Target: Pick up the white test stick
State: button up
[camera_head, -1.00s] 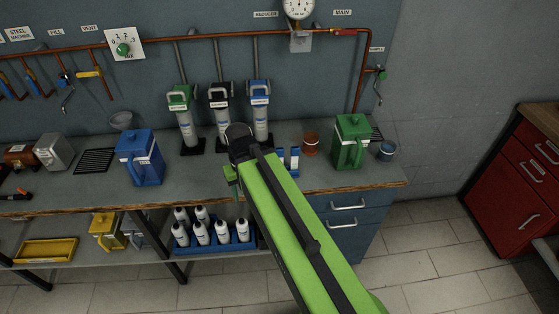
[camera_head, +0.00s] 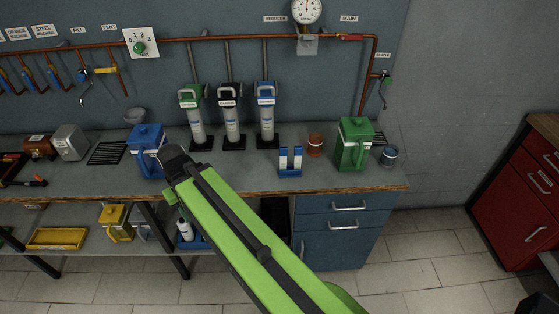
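A small blue holder (camera_head: 290,160) with whitish upright parts stands on the bench right of centre. I cannot make out a white test stick for certain; it is too small or hidden. My green and black arm reaches up and left across the bench front. Its dark end joint is just in front of the blue jug (camera_head: 148,152). A small green part of my gripper (camera_head: 169,196) shows below that joint. Its fingertips are hidden, so I cannot see whether it is open or holds anything. It is well left of the blue holder.
Three filter units (camera_head: 232,120) stand at the back of the bench. A copper cup (camera_head: 315,146), green jug (camera_head: 355,145) and blue-grey cup (camera_head: 389,154) are at right. My arm covers part of the lower shelf's bottles (camera_head: 185,229).

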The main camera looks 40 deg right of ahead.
aim_at(283, 150)
jog(key=z, duration=0.35)
jog(key=i, duration=0.3)
jog(key=z, duration=0.9)
